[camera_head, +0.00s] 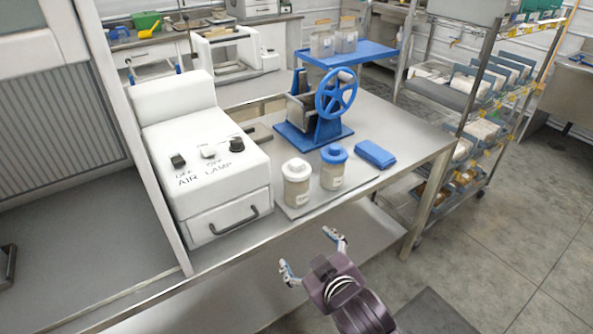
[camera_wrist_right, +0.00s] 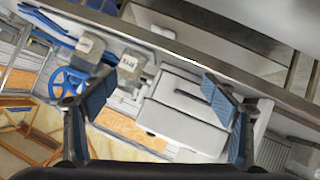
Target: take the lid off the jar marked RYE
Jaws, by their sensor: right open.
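Two jars stand side by side on a thin grey mat on the bench. One jar (camera_head: 297,188) has a white lid (camera_head: 296,169); the other (camera_head: 333,177), to its right, has a blue lid (camera_head: 334,153). Both lids sit on their jars. Each jar has a small pale label that I cannot read surely, so I cannot tell which is RYE. Both jars also show at the upper left of the right wrist view. My right gripper (camera_head: 308,250) is open and empty, in front of the bench edge, apart from the jars. My left gripper is not in view.
A white control box (camera_head: 205,165) with knobs and a drawer stands left of the jars. A blue hand-wheel machine (camera_head: 318,115) stands behind them. A folded blue cloth (camera_head: 375,154) lies to their right. A shelf rack (camera_head: 470,100) stands beyond the bench.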

